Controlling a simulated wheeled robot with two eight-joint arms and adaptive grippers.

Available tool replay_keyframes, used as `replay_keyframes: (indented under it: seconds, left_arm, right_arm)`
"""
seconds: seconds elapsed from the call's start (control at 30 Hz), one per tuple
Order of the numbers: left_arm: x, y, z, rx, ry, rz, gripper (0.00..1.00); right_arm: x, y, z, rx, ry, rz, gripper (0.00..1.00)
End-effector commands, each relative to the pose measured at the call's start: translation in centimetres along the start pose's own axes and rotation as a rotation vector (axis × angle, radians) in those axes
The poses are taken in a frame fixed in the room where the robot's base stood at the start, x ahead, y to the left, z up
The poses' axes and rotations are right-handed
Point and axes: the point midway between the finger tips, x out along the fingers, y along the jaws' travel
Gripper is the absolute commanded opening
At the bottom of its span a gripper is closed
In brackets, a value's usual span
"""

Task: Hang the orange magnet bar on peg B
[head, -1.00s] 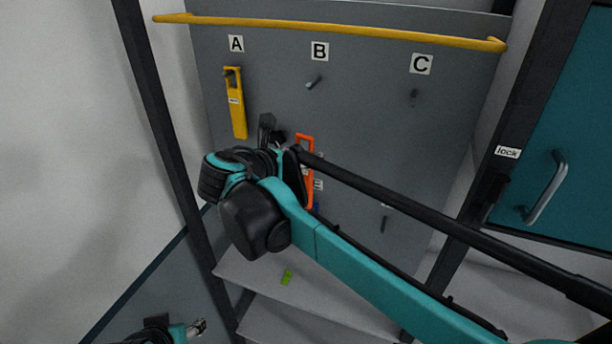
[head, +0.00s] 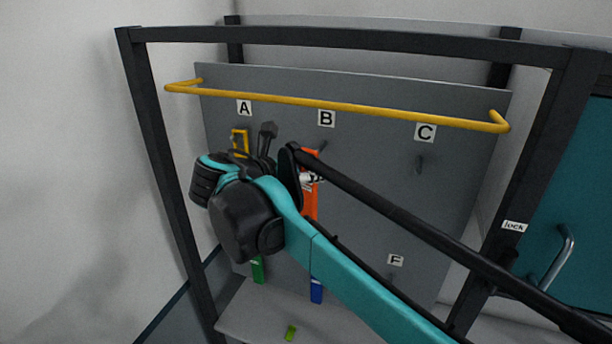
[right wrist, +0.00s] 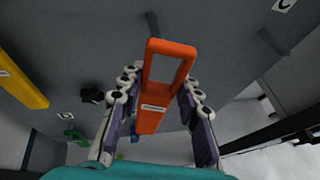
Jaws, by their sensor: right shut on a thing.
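The orange magnet bar (head: 311,203) is upright in front of the grey board, its top just below and left of peg B (head: 322,146). My right gripper (head: 304,179) is shut on it; my arm hides part of the bar. In the right wrist view the bar (right wrist: 152,119) stands between the fingers of the right gripper (right wrist: 160,88), with its open rectangular loop up. A peg (right wrist: 153,22) shows just beyond the loop's top edge, and the loop appears not to be around it. My left gripper is not in view.
A yellow bar (head: 240,133) hangs under label A, partly hidden by my arm. Green (head: 258,270) and blue (head: 317,291) bars show lower down. A yellow rail (head: 350,107) crosses above the pegs. Dark frame posts (head: 163,170) flank the board. Peg C (head: 420,164) is empty.

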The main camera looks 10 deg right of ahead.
Motion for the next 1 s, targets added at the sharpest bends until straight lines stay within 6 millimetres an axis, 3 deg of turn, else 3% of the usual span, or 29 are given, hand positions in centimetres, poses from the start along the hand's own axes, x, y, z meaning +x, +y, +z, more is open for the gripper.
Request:
replay_keyframes:
  seconds: [1.0]
  left_arm:
    - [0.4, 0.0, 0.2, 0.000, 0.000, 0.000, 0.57]
  right_arm:
    - [6.0, 1.6, 1.8, 0.000, 0.000, -0.001, 0.00]
